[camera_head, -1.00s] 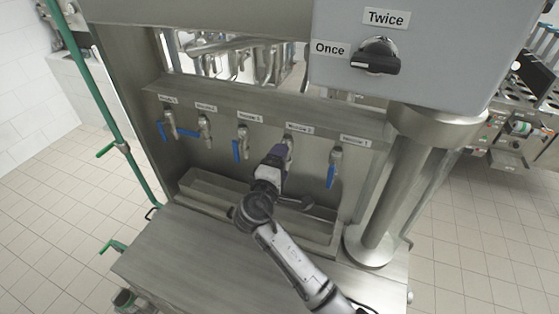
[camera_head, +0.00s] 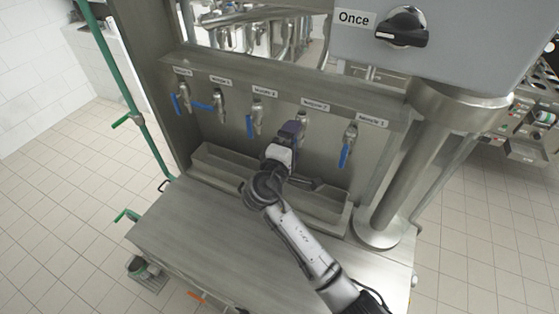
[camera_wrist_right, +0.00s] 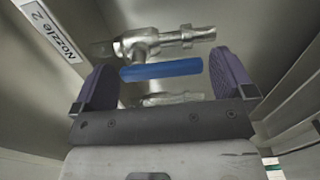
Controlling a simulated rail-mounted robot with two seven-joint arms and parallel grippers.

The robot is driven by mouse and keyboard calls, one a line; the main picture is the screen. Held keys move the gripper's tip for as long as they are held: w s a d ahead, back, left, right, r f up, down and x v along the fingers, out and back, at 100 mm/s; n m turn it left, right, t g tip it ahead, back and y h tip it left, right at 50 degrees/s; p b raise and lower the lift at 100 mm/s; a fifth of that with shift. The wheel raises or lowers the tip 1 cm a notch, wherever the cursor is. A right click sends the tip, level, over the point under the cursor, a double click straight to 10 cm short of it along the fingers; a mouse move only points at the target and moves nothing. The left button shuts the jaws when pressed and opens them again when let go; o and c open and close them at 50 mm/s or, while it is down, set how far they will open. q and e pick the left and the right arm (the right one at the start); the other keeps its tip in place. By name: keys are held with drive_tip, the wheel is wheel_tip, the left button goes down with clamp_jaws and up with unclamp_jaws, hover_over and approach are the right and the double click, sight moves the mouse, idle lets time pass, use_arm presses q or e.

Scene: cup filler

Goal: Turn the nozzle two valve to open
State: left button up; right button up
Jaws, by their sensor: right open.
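The valve under the "Nozzle 2" label (camera_head: 315,104) is mostly hidden behind my right gripper (camera_head: 292,130) in the head view. In the right wrist view, its blue handle (camera_wrist_right: 162,70) lies parallel to the metal valve body (camera_wrist_right: 155,42), so it appears to hang down along the nozzle. My right gripper (camera_wrist_right: 163,62) is open, with one dark purple finger beyond each end of the handle. I cannot tell whether either finger touches it. The label shows at upper left in the wrist view (camera_wrist_right: 55,35). My left gripper is not in view.
The nozzle 1 valve (camera_head: 348,145) is to the right and the nozzle 3 valve (camera_head: 254,118) to the left, both with handles down. Another valve (camera_head: 216,105) has its handle sideways. A steel trough (camera_head: 225,172) runs below; a thick column (camera_head: 395,185) stands at right.

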drive_tip(key=b+v, duration=0.2)
drive_tip(key=v, duration=1)
drive_tip(key=shift+s+a, duration=0.15)
drive_tip(key=shift+s, duration=0.1)
